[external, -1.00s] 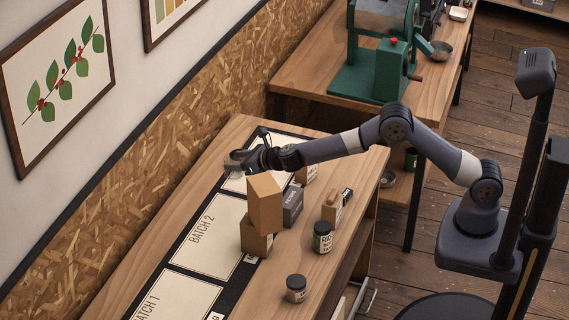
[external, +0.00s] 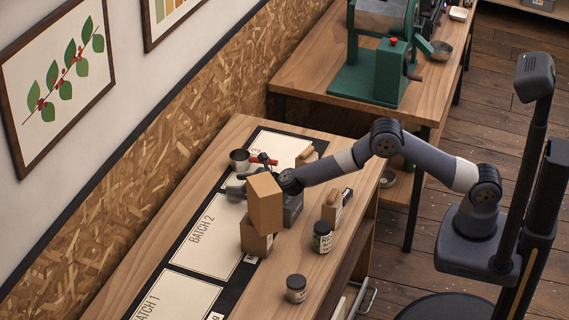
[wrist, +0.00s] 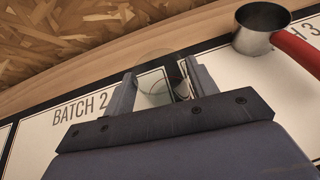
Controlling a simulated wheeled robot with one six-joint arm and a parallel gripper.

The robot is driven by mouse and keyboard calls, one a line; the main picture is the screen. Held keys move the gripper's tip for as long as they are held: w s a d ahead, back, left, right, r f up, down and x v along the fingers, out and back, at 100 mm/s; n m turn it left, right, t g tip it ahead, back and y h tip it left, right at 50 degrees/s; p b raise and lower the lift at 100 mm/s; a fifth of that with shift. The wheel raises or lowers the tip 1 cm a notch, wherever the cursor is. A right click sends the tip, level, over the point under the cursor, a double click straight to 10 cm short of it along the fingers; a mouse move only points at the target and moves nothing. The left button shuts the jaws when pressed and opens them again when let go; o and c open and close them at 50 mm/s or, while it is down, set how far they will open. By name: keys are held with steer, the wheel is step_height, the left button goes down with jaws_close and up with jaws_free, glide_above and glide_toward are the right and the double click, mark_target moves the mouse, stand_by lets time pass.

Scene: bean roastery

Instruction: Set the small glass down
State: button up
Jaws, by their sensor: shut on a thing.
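The small glass (wrist: 154,92) is clear and shows in the wrist view between the two fingers of my gripper (wrist: 162,84). My gripper is shut on it. The glass is over the mat, by the right side of the BATCH 2 panel (wrist: 75,135) and the dark border beside it. I cannot tell whether its base touches the mat. In the external view my gripper (external: 238,187) is at the far end of the BATCH 2 panel (external: 208,235), partly behind stacked boxes. The glass is hard to make out there.
A metal pot with a red handle (wrist: 262,27) stands right of the glass, also visible in the external view (external: 240,160). Stacked cardboard boxes (external: 265,200) and a dark grey box (external: 293,208) stand close to my gripper. Dark jars (external: 322,238) stand near the table's front edge.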

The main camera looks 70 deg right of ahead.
steer(key=shift+f, duration=0.15)
steer(key=o, duration=1)
steer(key=shift+o, duration=0.2)
steer(key=shift+s+r, duration=0.1)
steer(key=shift+r, duration=0.15)
steer(key=shift+s+a, duration=0.1)
steer(key=shift+s, duration=0.2)
steer(key=b+v, duration=0.4)
steer(key=v, duration=0.7)
steer(key=shift+s+r, duration=0.1)
steer(key=shift+r, duration=0.05)
